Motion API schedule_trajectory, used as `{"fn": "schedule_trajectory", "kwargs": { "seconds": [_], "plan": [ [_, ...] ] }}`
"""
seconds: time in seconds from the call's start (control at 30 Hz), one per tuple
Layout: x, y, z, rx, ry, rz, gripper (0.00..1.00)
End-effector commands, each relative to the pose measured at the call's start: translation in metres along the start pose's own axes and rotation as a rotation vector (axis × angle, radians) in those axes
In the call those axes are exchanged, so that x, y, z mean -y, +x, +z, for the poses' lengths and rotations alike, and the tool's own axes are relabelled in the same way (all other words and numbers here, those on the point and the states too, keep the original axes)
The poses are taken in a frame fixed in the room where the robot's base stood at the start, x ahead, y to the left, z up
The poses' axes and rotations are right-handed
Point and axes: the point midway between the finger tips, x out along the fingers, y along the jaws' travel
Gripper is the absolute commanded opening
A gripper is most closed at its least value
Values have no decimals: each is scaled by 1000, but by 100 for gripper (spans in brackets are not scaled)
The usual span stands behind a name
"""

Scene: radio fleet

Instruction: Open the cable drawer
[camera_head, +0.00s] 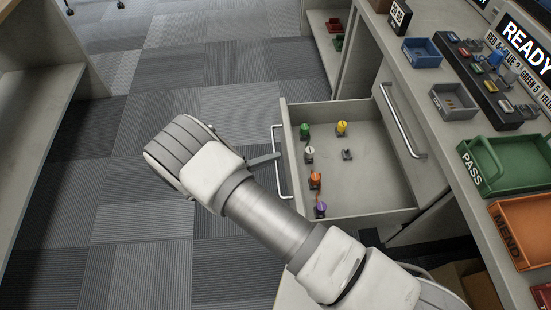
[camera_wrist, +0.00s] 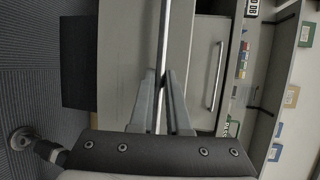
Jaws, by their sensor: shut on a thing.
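The cable drawer (camera_head: 365,185) is pulled well out of the grey cabinet, and its inside is visible from above. In it are small pieces with green (camera_head: 305,130), yellow (camera_head: 341,128), pale, orange (camera_head: 315,179) and purple (camera_head: 320,210) tops, and a small grey clip-like piece (camera_head: 347,155). The drawer's bar handle (camera_head: 282,188) is on its front, at the left. My gripper (camera_head: 274,158) is shut on this handle. In the wrist view my gripper's fingers (camera_wrist: 165,82) close around the bar (camera_wrist: 163,45).
A second bar handle (camera_head: 403,120) is on a closed cabinet front behind the drawer. The counter at right holds a green PASS tray (camera_head: 500,165), an orange MEND tray (camera_head: 525,235), a blue tray (camera_head: 422,53) and a grey tray (camera_head: 453,102). Carpeted floor at left is clear.

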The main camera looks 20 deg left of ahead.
Motion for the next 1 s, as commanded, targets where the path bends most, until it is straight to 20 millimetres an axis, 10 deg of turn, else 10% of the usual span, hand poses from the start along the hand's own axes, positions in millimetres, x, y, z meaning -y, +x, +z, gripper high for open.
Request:
{"fn": "schedule_trajectory", "kwargs": {
  "seconds": [0.23,0.4,1.0],
  "plan": [
    [0,0,-1,-2,-1,0,0],
    [0,0,-1,-1,-1,0,44],
    [0,-14,0,2,0,3,45]
  ]
}}
